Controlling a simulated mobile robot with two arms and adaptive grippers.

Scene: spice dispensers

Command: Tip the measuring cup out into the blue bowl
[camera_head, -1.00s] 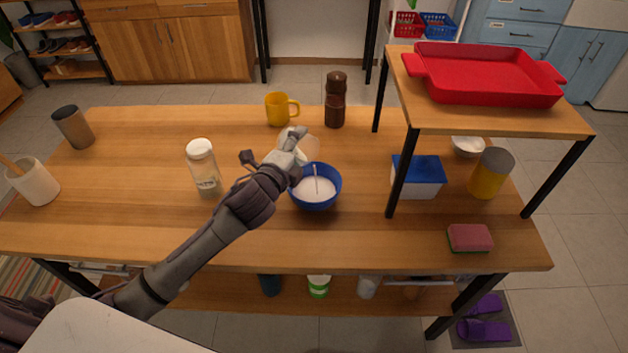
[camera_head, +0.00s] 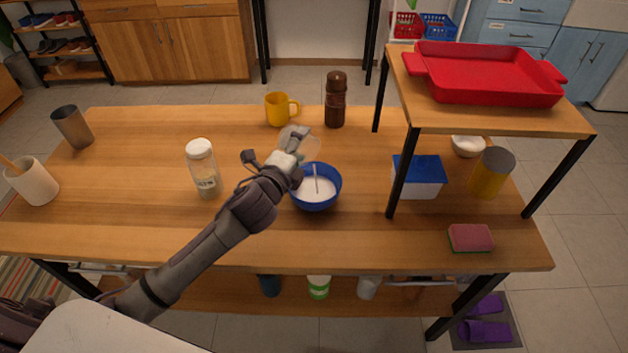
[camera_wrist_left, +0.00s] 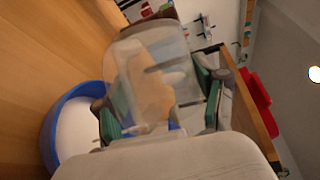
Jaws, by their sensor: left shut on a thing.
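A clear measuring cup (camera_head: 308,147) is held tilted, just above the far rim of the blue bowl (camera_head: 338,187). My left gripper (camera_head: 293,150) is shut on the cup. In the left wrist view the see-through cup (camera_wrist_left: 150,72) sits between the green finger pads, and I see no contents in it. The bowl shows at the left of that view (camera_wrist_left: 52,138) and holds white stuff. A thin pale streak stands upright over the white stuff in the head view; I cannot tell whether it is a falling stream. My right gripper is not in view.
A glass jar with a white lid (camera_head: 203,168) stands left of the bowl. A yellow mug (camera_head: 278,110) and a brown grinder (camera_head: 335,100) stand behind. A raised shelf with a red tray (camera_head: 485,78) stands at right.

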